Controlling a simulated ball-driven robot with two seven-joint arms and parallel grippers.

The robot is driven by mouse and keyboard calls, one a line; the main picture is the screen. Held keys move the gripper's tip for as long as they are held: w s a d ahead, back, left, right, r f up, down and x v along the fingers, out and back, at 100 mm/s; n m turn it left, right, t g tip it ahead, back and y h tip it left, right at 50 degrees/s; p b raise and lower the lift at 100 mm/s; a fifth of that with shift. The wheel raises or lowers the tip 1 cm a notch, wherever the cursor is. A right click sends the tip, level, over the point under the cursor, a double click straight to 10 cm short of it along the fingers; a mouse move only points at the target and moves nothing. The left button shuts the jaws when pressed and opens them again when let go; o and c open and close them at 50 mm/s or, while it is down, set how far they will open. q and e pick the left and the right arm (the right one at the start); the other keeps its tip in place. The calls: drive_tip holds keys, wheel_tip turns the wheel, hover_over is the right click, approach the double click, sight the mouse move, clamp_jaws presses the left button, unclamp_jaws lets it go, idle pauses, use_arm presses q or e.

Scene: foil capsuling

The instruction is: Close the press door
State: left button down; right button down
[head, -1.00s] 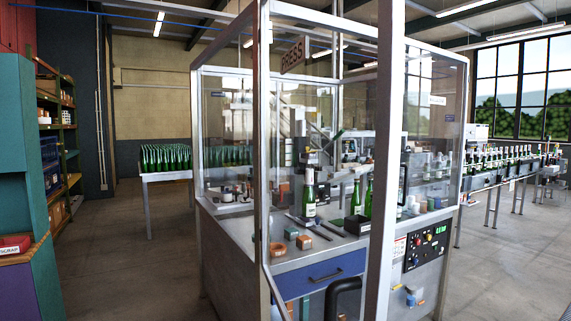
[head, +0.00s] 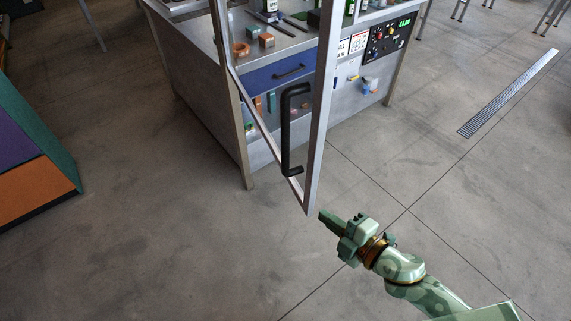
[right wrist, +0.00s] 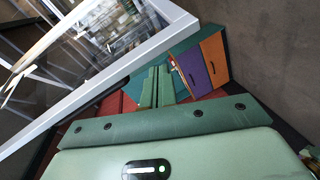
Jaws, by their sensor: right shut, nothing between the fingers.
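The press door (head: 317,120) is a grey metal frame with a clear pane, standing open and swung out from the press cabinet (head: 215,95) towards me. A black bar handle (head: 287,130) is on it. My right gripper (head: 324,216) is shut and empty, just right of the door's lower corner in the head view. I cannot tell whether it touches the frame. In the right wrist view the shut fingers (right wrist: 156,86) lie beside the door's pale frame edge (right wrist: 110,72). My left gripper is out of view.
The cabinet has a blue drawer (head: 275,72) and a control panel (head: 388,40). A teal, purple and orange storage unit (head: 45,150) stands at the left. A floor drain (head: 510,92) lies at the right. The concrete floor around the door is open.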

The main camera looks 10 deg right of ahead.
drive_tip(key=s+a+r+n+y, duration=0.35)
drive_tip(key=a+r+n, duration=0.25)
drive_tip(key=r, duration=0.3)
drive_tip(key=w+a+p, duration=0.1)
drive_tip(key=w+a, duration=0.2)
drive_tip(key=w, duration=0.6)
drive_tip(key=shift+w+g+y, duration=0.35)
drive_tip(key=shift+g, duration=0.05)
